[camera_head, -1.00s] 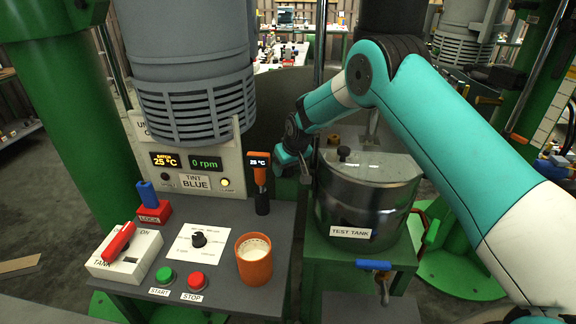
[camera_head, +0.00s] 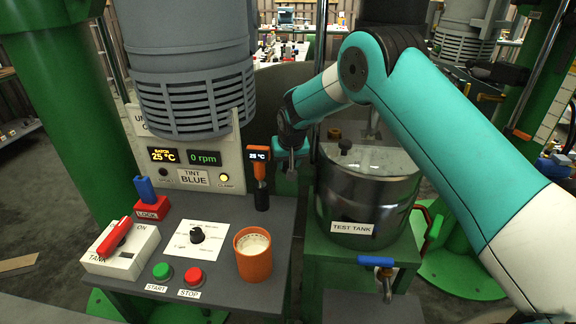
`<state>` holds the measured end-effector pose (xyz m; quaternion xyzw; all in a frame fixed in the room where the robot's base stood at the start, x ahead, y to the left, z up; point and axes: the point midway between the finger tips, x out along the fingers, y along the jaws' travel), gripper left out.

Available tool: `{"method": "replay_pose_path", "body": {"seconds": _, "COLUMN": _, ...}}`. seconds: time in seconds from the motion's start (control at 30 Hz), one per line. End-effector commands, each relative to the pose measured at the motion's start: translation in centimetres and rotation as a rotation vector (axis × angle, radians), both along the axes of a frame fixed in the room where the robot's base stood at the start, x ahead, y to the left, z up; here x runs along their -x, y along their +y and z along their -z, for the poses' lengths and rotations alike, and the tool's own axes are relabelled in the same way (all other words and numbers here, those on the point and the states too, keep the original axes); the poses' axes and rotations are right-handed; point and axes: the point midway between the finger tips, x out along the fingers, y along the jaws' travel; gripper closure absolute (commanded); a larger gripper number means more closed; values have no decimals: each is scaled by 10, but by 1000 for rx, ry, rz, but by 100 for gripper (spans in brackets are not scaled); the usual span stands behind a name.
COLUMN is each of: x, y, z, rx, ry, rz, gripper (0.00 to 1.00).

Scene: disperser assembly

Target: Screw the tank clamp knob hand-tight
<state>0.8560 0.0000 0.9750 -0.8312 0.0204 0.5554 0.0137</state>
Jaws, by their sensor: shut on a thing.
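My gripper (camera_head: 291,168) is at the left side of the steel test tank (camera_head: 352,205), between the tank and the console, with its jaws pointing down. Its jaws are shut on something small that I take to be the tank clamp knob. The knob is hidden behind the jaws and wrist, so I cannot see how far it is turned. The yellow lamp (camera_head: 224,178) labelled clamp looks lit.
Just left of my gripper stands an orange handheld thermometer (camera_head: 259,172) reading 25 °C. An orange cup (camera_head: 253,256) stands on the console's front right. The console (camera_head: 215,220) has a dial, start and stop buttons and a red-handled tank switch (camera_head: 115,240). A grey motor housing (camera_head: 190,70) hangs above.

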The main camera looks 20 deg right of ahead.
Motion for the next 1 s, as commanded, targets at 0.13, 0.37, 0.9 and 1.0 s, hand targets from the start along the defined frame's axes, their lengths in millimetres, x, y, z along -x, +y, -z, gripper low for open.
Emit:
{"method": "replay_pose_path", "body": {"seconds": 0.13, "x": -1, "y": 1, "z": 3, "rx": 0, "ry": -2, "rz": 126, "gripper": 83}}
{"method": "replay_pose_path", "body": {"seconds": 0.37, "x": -1, "y": 2, "z": 2, "rx": 0, "ry": -1, "rz": 301, "gripper": 83}}
{"method": "replay_pose_path", "body": {"seconds": 0.9, "x": -1, "y": 2, "z": -1, "rx": 0, "ry": -1, "rz": 485, "gripper": 83}}
{"method": "replay_pose_path", "body": {"seconds": 1.0, "x": -1, "y": 2, "z": -1, "rx": -1, "ry": -1, "rz": 489, "gripper": 83}}
